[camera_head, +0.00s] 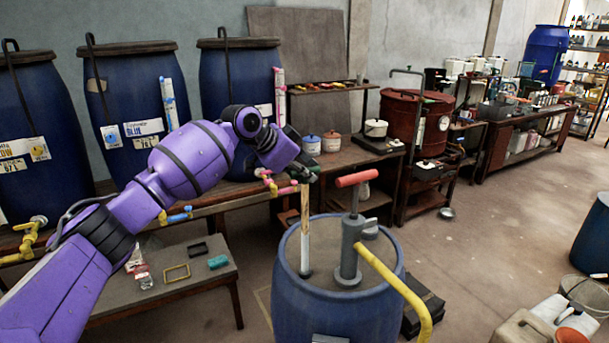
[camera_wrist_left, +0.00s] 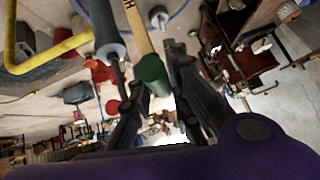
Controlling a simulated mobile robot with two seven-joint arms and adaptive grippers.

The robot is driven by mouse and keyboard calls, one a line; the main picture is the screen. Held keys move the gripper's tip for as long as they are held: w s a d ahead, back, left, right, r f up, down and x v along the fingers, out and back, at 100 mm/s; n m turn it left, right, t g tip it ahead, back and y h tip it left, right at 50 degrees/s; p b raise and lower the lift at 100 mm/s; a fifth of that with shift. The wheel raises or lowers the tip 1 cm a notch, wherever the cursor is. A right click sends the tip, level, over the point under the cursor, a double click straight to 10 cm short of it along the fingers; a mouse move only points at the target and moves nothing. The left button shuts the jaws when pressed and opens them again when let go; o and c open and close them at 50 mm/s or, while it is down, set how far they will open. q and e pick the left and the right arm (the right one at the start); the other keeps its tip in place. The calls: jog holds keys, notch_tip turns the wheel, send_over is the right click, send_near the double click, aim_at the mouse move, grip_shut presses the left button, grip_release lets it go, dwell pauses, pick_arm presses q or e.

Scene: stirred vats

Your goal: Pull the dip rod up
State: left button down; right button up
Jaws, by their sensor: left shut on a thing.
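The dip rod (camera_head: 305,225) stands upright out of the top of a blue drum (camera_head: 335,305), light wood-coloured above with a pale grey lower part at the lid. Its green end (camera_wrist_left: 152,76) shows in the left wrist view between the two dark fingers, with the marked rod running away behind it. My left gripper (camera_head: 304,173) is shut on the rod's top end, above the drum. The rod's lower end is hidden inside the drum. My right gripper is in neither view.
A grey hand pump (camera_head: 349,250) with a red handle (camera_head: 357,179) and a yellow spout hose (camera_head: 400,285) stands on the lid just right of the rod.

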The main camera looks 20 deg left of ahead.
pick_arm(q)
jog(key=shift+r, duration=0.25)
jog(key=c, duration=1.7)
grip_release()
jog(key=shift+o, duration=0.3)
jog(key=v, duration=1.2)
jog(key=shift+s+d+f, duration=0.1)
jog(key=shift+f, duration=0.1)
